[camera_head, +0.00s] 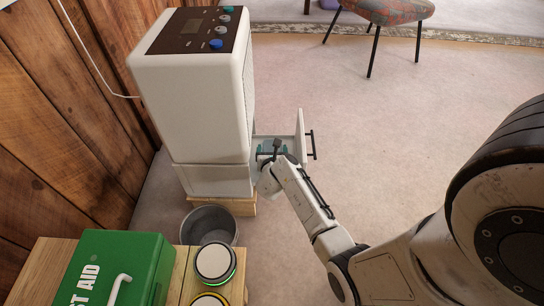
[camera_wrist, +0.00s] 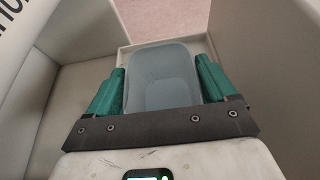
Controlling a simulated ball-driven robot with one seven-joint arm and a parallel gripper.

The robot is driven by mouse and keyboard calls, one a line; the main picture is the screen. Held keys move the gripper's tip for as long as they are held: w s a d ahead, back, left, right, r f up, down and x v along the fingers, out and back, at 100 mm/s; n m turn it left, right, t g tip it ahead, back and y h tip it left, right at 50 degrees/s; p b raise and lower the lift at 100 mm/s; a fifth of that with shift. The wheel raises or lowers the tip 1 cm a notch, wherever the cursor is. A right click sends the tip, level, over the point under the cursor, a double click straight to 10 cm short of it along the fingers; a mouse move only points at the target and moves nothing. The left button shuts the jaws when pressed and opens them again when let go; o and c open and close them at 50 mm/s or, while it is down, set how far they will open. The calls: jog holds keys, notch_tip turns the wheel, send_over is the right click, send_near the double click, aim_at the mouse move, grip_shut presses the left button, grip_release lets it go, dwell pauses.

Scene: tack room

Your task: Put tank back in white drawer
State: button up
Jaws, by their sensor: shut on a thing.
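The tank (camera_wrist: 160,77) is an open, blue-grey translucent tub. In the wrist view it sits between the two green fingers of my gripper (camera_wrist: 162,88), which is shut on it. The white drawer (camera_head: 302,128) is pulled out from the right side of the tall white appliance, with a black handle on its front. In the head view my gripper (camera_head: 272,147) is at the open drawer, and the tank is mostly hidden there. In the wrist view, pale drawer walls (camera_wrist: 255,40) surround the tank. I cannot tell whether the tank rests on the drawer floor.
The white appliance (camera_head: 205,100) with a dark control panel stands on a wooden base (camera_head: 238,206) near the plank wall. A grey bucket (camera_head: 210,220), a green first-aid box (camera_head: 115,265) and a round white-topped object (camera_head: 215,262) are in front. Carpet to the right is clear; a chair (camera_head: 390,10) stands beyond.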

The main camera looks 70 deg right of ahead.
jog(key=shift+f, duration=0.75)
jog(key=shift+f+b, duration=0.15)
jog(key=shift+b, duration=0.2)
jog(key=o, duration=1.2)
jog(key=shift+r, duration=0.2)
jog(key=p+v, duration=0.5)
jog(key=v, duration=0.7)
jog(key=shift+f, duration=0.1)
